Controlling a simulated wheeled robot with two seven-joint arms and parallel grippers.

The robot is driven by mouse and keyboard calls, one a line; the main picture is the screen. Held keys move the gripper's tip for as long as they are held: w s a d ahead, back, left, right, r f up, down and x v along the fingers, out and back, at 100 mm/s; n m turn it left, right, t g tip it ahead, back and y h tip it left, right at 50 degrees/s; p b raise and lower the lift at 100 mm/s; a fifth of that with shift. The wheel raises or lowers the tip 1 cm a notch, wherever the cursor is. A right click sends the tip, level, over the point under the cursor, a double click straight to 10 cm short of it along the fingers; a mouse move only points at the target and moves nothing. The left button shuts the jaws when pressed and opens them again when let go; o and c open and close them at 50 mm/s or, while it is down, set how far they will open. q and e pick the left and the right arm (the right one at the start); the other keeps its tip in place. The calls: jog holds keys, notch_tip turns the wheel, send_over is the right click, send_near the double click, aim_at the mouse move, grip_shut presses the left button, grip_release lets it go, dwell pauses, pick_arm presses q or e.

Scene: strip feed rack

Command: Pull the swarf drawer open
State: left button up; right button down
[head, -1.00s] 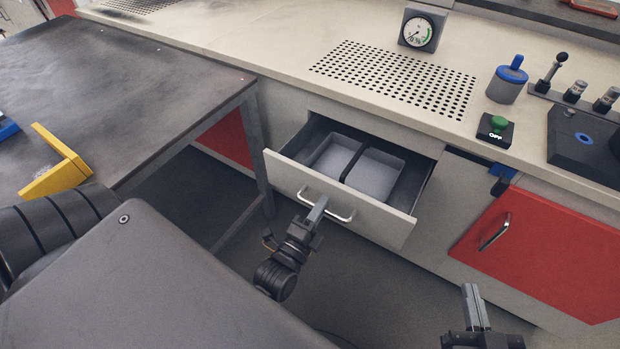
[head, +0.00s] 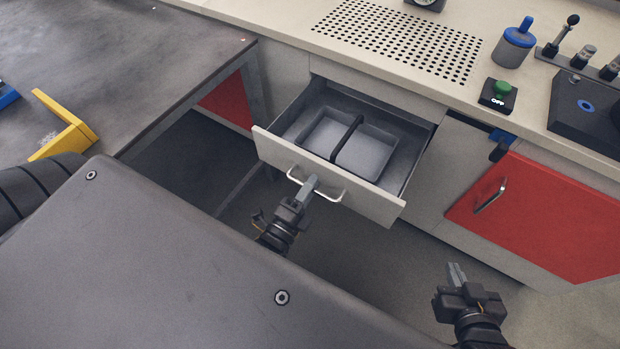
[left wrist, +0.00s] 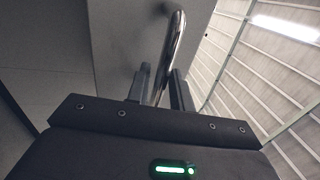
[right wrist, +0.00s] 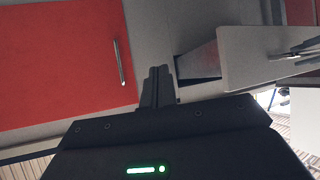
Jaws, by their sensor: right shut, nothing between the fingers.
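The swarf drawer (head: 360,197) is a pale-fronted drawer standing well open under the bench, with grey trays (head: 366,152) inside. Its chrome bar handle (head: 335,197) is on the front. My left gripper (head: 311,184) is at the handle; in the left wrist view the bar (left wrist: 176,45) runs between its two fingers (left wrist: 163,88), and it is shut on the bar. My right gripper (head: 456,273) is shut and empty, low in front of the cabinet and right of the drawer. The right wrist view shows the drawer front (right wrist: 250,58) at upper right.
A red cabinet door (head: 550,220) with its own handle is right of the drawer. A dark table (head: 130,70) with a yellow bracket (head: 65,130) stands left. The bench top carries a perforated plate (head: 400,40), a green button (head: 500,92) and a blue-lidded pot (head: 514,46). Open floor lies between.

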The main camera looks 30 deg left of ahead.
pick_arm(q)
jog(key=shift+o, duration=0.5)
